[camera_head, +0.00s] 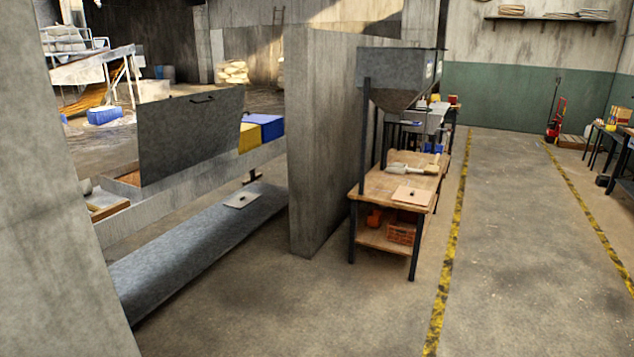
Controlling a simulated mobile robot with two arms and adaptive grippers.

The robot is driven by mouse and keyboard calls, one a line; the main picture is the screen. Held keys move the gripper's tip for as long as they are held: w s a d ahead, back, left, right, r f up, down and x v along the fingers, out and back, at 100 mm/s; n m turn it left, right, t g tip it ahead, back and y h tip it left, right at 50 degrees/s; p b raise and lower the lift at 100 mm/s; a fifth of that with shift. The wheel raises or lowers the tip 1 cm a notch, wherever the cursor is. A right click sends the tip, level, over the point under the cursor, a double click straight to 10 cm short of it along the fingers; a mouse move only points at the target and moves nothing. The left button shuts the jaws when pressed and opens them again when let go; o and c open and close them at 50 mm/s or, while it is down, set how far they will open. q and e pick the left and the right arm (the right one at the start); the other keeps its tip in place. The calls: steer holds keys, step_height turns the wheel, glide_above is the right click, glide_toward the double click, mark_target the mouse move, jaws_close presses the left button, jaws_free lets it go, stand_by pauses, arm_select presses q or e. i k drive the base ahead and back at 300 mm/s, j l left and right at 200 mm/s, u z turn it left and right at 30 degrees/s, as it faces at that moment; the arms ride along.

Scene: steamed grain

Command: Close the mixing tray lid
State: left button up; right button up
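A dark grey flat panel (190,140) with a black handle (203,99) near its top edge stands nearly upright at the left. It looks like the mixing tray lid, raised open. Its lower edge meets a long pale trough or ledge (160,212), with brown wood showing at its left end. The tray's inside is mostly hidden from this angle, and the concrete pillar (70,180) at the left edge hides more. Neither of my grippers is in view.
A concrete wall (325,140) divides the tray area from the aisle (520,230). A long grey bench (190,255) runs below the ledge. Yellow (249,138) and blue (265,126) boxes sit beside the panel. A wooden worktable (385,185) stands right of the wall. The aisle floor is clear.

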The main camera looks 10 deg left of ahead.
mark_target(176, 133)
steer(key=i+u, duration=0.25)
steer(key=i, duration=0.3)
steer(key=i+l+u, duration=0.1)
steer(key=i+u, duration=0.15)
steer(key=i, duration=0.25)
steer(key=i+l+u, duration=0.25)
steer(key=i, duration=0.3)
steer(key=i+l+u, duration=0.25)
steer(key=i, duration=0.25)
